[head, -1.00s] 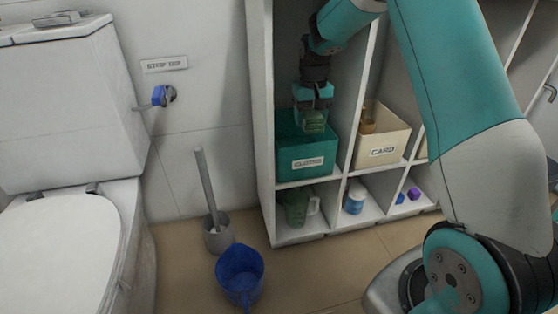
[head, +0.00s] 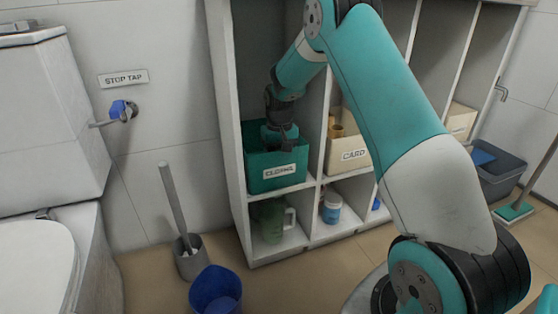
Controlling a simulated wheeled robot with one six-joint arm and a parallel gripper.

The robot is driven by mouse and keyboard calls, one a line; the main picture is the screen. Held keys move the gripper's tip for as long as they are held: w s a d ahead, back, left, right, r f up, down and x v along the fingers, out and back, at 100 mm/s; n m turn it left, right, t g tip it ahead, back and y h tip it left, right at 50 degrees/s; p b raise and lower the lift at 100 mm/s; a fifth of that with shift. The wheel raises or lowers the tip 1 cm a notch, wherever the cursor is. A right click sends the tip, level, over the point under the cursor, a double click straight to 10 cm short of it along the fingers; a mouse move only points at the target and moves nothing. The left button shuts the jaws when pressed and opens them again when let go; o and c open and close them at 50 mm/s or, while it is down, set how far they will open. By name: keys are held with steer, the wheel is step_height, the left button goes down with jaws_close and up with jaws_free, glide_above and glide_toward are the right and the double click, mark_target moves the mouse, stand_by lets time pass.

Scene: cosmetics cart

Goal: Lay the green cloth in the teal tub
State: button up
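The teal tub (head: 255,182) sits in an upper compartment of the white shelf, with a label on its front that seems to read "CLOTHS". My gripper (head: 280,138) points down into the tub's opening, its lower part behind the front wall. I cannot tell whether its fingers are open or shut. The green cloth does not show now; the tub's wall and my gripper hide the inside of the tub.
The white shelf's left side panel (head: 222,130) stands close to the tub. A cream box labelled "CARD" (head: 345,157) fills the neighbouring compartment. A green jug (head: 272,222) stands below.

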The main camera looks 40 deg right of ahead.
steer(key=shift+f, duration=0.25)
steer(key=shift+f, duration=0.25)
steer(key=o, duration=0.6)
step_height(320, 180, up, 9)
steer(key=p, duration=0.4)
steer(key=shift+f, duration=0.1)
